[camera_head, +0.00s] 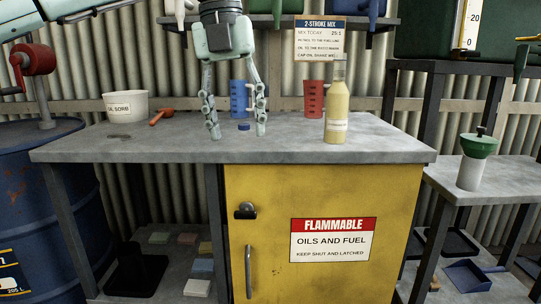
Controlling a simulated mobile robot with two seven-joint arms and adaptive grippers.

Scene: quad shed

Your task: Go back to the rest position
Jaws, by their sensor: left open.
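My left gripper (236,128) reaches down from the top of the head view, its arm coming in from the upper left. Its two fingers are spread apart and empty, with the tips low over the grey bench top (180,147). My right gripper is not in view.
On the bench stand a white tub (127,106), a red scoop (162,117), a blue jug (239,97), a red jug (314,97) and a tall yellowish bottle (337,105). A blue drum (35,200) is at left. A green-topped container (477,160) stands on the right table.

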